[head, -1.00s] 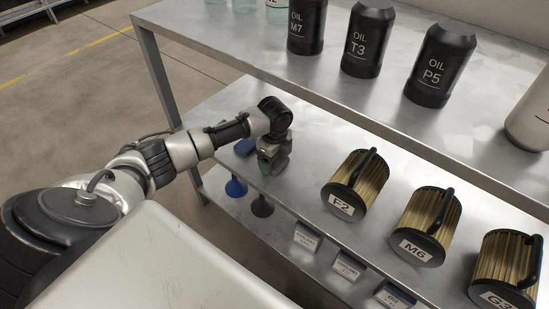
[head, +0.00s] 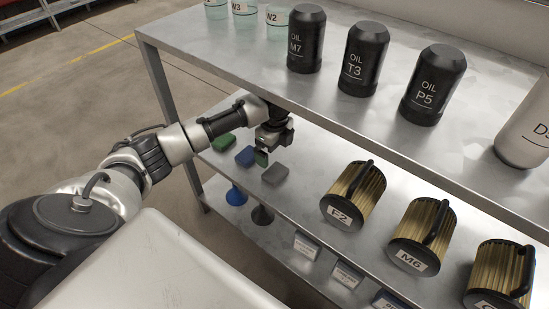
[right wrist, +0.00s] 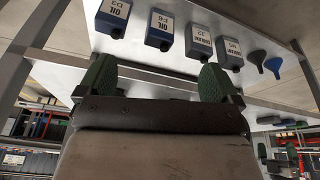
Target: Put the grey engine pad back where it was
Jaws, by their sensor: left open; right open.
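The grey engine pad (head: 275,174) lies on the middle shelf of the metal rack, at the right end of a short row. The blue pad (head: 245,156) lies to its left, and the green pad (head: 224,142) lies beyond that. My left gripper (head: 265,155) is open, just behind and above the grey pad, with a visible gap to it. Its fingers look empty. My right gripper (right wrist: 155,82) is open and empty in the right wrist view, its two green fingertips wide apart.
Black oil bottles (head: 363,60) stand on the shelf above, whose edge overhangs my left wrist. Blue (head: 236,195) and dark (head: 262,214) funnels sit below. Jugs (right wrist: 161,30) show in the right wrist view.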

